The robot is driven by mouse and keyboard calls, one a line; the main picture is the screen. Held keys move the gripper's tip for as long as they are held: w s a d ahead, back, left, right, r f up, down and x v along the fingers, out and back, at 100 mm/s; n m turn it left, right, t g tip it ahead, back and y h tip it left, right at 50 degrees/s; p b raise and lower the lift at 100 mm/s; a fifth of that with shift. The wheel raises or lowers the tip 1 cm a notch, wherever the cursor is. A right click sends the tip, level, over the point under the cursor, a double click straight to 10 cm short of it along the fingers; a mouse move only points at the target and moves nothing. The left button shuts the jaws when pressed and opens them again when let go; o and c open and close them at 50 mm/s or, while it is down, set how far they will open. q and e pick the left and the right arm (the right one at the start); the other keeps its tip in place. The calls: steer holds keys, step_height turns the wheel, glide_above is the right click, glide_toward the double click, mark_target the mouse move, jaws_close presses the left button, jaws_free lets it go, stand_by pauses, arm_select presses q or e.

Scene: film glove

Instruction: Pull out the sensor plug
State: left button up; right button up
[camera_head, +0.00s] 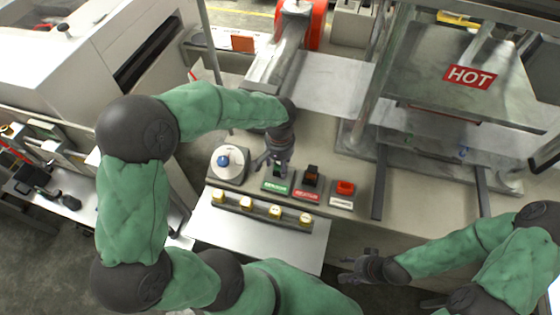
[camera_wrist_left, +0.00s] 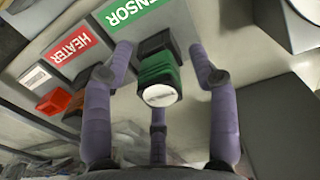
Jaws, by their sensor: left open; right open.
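The sensor plug (camera_wrist_left: 158,80) shows in the left wrist view as a green body with a pale round end and a dark base, beside the green SENSOR label (camera_wrist_left: 128,10). My left gripper (camera_wrist_left: 165,75) is open, with its purple-grey fingers on either side of the plug; I cannot tell whether they touch it. In the head view my left gripper (camera_head: 272,165) points down over the green label plate (camera_head: 275,186) and largely hides the plug. My right gripper (camera_head: 358,268) is open and empty at the lower right, away from the panel.
The dark heater plug (camera_head: 311,176) and a red plug (camera_head: 345,187) stand in a row to the right. A blue knob (camera_head: 223,161) is at the left. Several yellow-topped pieces (camera_head: 247,204) line a rail in front. A HOT-marked press (camera_head: 470,77) stands at upper right.

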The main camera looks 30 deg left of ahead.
arm_select(q)
jaws_close()
steer(key=shift+r+p, duration=0.4)
steer(key=shift+r, duration=0.15)
stand_by(0.5)
steer(key=shift+r+p, duration=1.6)
steer(key=shift+r, duration=0.55)
steer(key=shift+r+p, duration=1.1)
steer(key=shift+r, duration=0.35)
